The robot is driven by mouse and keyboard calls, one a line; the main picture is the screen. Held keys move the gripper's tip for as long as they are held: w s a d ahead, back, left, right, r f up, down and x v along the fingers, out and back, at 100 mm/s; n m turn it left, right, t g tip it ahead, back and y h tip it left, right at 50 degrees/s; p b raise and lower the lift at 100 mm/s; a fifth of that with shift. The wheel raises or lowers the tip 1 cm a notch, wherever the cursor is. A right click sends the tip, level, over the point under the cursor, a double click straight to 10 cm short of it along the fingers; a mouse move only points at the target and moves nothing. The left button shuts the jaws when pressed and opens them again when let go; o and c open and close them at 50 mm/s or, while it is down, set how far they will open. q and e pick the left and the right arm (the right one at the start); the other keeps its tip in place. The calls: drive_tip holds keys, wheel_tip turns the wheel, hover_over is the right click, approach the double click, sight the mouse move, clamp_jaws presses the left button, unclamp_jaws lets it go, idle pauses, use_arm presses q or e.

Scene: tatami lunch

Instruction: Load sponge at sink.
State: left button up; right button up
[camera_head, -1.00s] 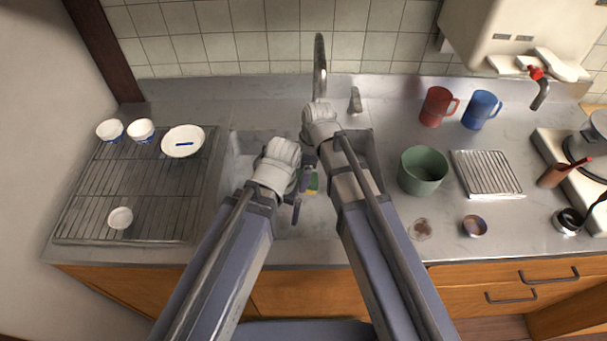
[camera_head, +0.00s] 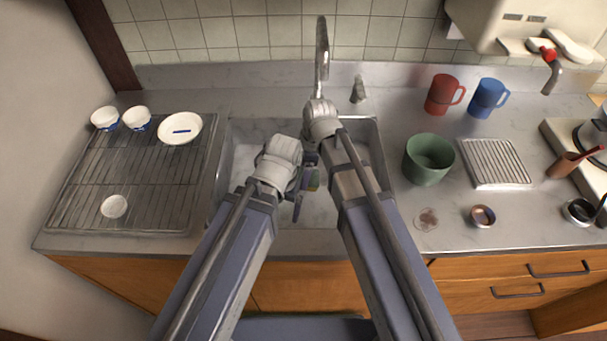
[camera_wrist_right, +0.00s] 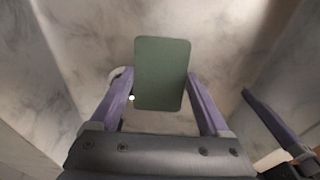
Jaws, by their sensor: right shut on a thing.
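The sponge (camera_wrist_right: 163,73) shows its flat dark green face in the right wrist view, between the purple fingers of my right gripper (camera_wrist_right: 160,76), which is shut on it. In the head view only a small green and yellow piece of the sponge (camera_head: 314,181) shows between my wrists, over the sink (camera_head: 248,145). My right gripper is mostly hidden there by its own arm. My left gripper (camera_head: 299,192) is over the sink close beside the sponge, one purple finger pointing down. Its finger gap is not clear. A left finger also shows at the right of the wrist view.
The faucet (camera_head: 321,55) stands behind the sink. A drying rack (camera_head: 75,190) with small bowls and a white dish (camera_head: 181,129) is left. A green pot (camera_head: 428,160), red mug (camera_head: 442,96), blue mug (camera_head: 486,98) and ribbed tray (camera_head: 495,162) stand right.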

use_arm(q)
wheel_tip(320, 180, up, 13)
drive_tip(key=p, duration=1.3)
drive_tip(key=shift+r, duration=0.15)
use_arm(e)
wheel_tip(320, 180, up, 13)
drive_tip(key=shift+r, duration=0.15)
use_arm(q)
drive_tip(key=shift+r, duration=0.1)
use_arm(e)
drive_tip(key=shift+r, duration=0.1)
idle(1.2)
use_arm(q)
wheel_tip(320, 180, up, 4)
drive_tip(key=p, duration=0.4)
use_arm(e)
wheel_tip(320, 180, up, 4)
drive_tip(key=shift+f, duration=0.1)
